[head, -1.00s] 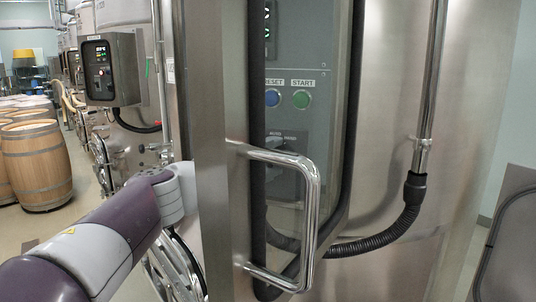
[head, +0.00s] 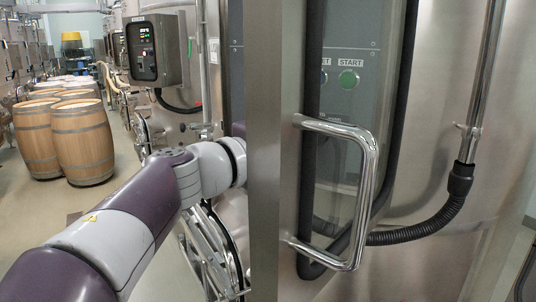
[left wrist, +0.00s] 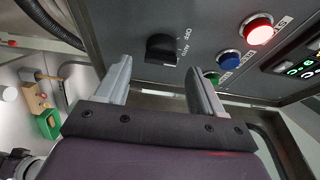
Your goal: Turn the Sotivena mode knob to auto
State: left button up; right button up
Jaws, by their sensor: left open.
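The mode knob (left wrist: 162,48) is black and sits on a grey control panel (left wrist: 125,22) in the left wrist view. OFF and AUTO are printed to its right; I cannot tell clearly which one it points to. My left gripper (left wrist: 157,75) is open and empty, its two fingers spread toward the panel, with the knob ahead between them and apart from both. In the head view my left arm passes behind the open door's edge, which hides the gripper. The knob is not clearly visible there. My right gripper is not in view.
The cabinet door's steel frame (head: 275,180) and bar handle (head: 372,180) stand in front of the panel. The green START button (head: 348,79) shows through its window. A lit red button (left wrist: 260,28) and a blue button (left wrist: 229,60) are near the knob. Barrels (head: 82,145) stand at left.

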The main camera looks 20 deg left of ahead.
pick_arm(q)
jog(key=b+v, duration=0.2)
jog(key=v, duration=0.7)
jog(key=shift+s+a, duration=0.1)
jog(key=shift+s, duration=0.05)
